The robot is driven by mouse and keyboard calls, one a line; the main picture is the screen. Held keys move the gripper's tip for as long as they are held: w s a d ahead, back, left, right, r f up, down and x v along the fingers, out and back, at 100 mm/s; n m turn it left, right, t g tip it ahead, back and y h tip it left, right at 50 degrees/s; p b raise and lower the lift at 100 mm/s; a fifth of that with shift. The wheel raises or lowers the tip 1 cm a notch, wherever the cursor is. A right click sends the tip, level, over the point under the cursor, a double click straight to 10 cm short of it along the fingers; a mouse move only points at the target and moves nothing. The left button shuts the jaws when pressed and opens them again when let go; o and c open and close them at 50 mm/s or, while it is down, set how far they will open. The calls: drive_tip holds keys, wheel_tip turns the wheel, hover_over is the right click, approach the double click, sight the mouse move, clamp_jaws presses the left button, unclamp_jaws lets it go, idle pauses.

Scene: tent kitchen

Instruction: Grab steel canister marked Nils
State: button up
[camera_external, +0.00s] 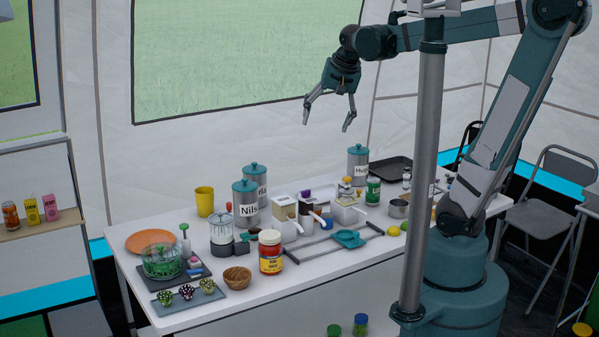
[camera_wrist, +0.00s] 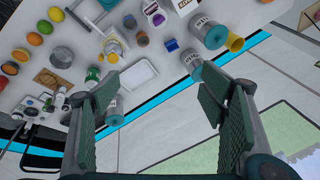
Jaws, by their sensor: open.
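The steel canister marked Nils (camera_external: 246,214) stands upright on the table in the external view, with a teal lid and a white label. A similar canister (camera_external: 262,185) stands just behind it, its label partly hidden. A third, label partly readable as "Hu" (camera_external: 357,163), stands farther right. My gripper (camera_external: 327,125) is open and empty, high above the table and right of the Nils canister. In the wrist view my open gripper (camera_wrist: 160,95) has nothing between its fingers.
A yellow cup (camera_external: 204,201) stands left of the canisters. A blender-like appliance (camera_external: 222,233) and a red-labelled jar (camera_external: 270,252) stand in front. White containers (camera_external: 284,207) crowd the right side. My gripper has open air around it.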

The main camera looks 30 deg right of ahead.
drive_tip(key=w+a+m+g+p, duration=0.25)
drive_tip(key=w+a+m, duration=0.35)
drive_tip(key=w+a, duration=0.45)
drive_tip(key=m+g+p, duration=0.2)
drive_tip(key=m+p, duration=0.1)
drive_tip(key=m, duration=0.3)
approach(245, 185)
drive_tip(key=shift+h, duration=0.3)
drive_tip(key=f, duration=1)
drive_tip(key=shift+a+f, duration=0.15)
drive_tip(key=shift+a, duration=0.05)
drive_tip(key=shift+f, duration=0.15)
drive_tip(key=shift+f, duration=1.1)
drive_tip(key=shift+w+f, duration=0.1)
drive_tip(key=shift+w+f+b, duration=0.15)
drive_tip(key=shift+f+b, duration=0.15)
drive_tip(key=shift+f, duration=2.2)
